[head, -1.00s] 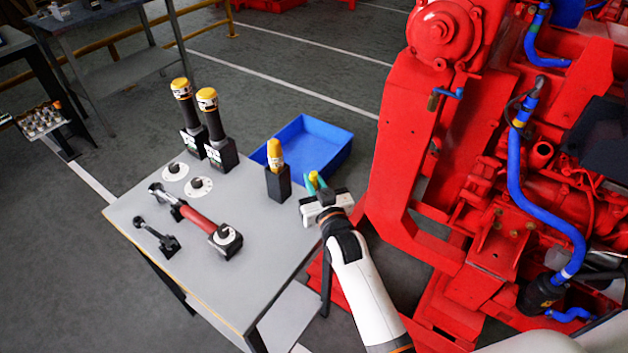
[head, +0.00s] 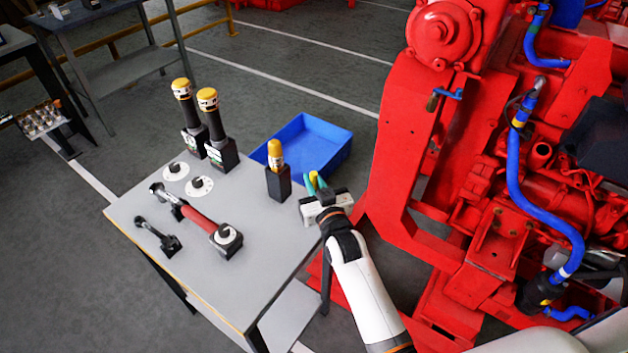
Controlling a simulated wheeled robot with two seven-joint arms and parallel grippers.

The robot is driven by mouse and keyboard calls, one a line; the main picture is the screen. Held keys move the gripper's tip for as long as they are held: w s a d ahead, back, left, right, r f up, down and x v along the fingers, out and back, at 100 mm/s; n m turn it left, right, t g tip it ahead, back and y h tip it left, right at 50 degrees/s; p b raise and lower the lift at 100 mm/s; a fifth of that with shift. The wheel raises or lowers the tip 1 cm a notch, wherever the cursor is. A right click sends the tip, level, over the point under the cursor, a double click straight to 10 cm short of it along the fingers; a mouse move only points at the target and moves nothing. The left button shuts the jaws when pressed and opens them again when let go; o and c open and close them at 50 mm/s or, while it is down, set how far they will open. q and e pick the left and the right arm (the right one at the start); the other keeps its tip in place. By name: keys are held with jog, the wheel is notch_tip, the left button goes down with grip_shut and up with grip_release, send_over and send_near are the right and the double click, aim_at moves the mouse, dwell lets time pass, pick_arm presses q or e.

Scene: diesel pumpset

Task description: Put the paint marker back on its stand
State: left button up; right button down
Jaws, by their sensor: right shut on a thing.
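My right gripper (head: 316,185) is beyond the right edge of the grey table, with teal fingertips pointing away from me. It is shut on a small yellow thing (head: 313,178), which I take to be the paint marker; the fingers hide most of it. To its left, a black block-shaped stand (head: 279,187) stands upright near the table's far right corner. A yellow-topped piece with a white band (head: 275,154) sits upright in that stand. The gripper and held thing are apart from the stand. My left gripper is not in view.
The grey table (head: 270,262) also bears two tall black yellow-capped tools (head: 213,125), two white discs (head: 199,187) and a red-handled tool (head: 203,221). A blue bin (head: 330,143) lies beyond it. The red pumpset (head: 405,165) is close on the right.

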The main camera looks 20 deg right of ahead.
jog(key=shift+f+b, duration=0.75)
jog(key=shift+f, duration=0.3)
dwell(0.5)
jog(key=c, duration=1.3)
grip_release()
jog(key=shift+s, duration=0.15)
jog(key=s, duration=1.1)
jog(key=shift+s+d+b, duration=0.2)
jog(key=shift+s+b, duration=0.2)
